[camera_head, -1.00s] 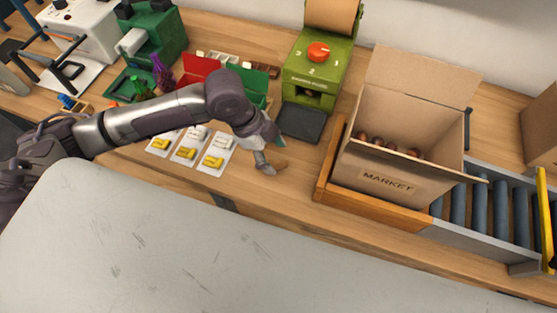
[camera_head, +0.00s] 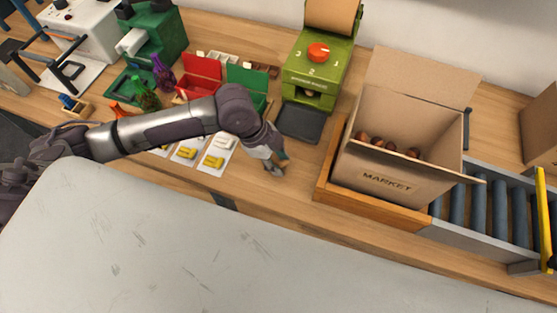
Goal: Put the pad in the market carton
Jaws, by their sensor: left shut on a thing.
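The market carton (camera_head: 385,184) stands open at right in a wooden frame, its flaps spread, with several brown chestnuts (camera_head: 388,145) inside. My left gripper (camera_head: 275,169) is low over the wooden bench, left of the carton frame and just in front of the dark tray. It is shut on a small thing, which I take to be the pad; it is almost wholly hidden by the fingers. My right gripper is not in view.
Labelled cards (camera_head: 217,156) with yellow items lie left of the gripper. A roller conveyor (camera_head: 500,210) runs right of the carton.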

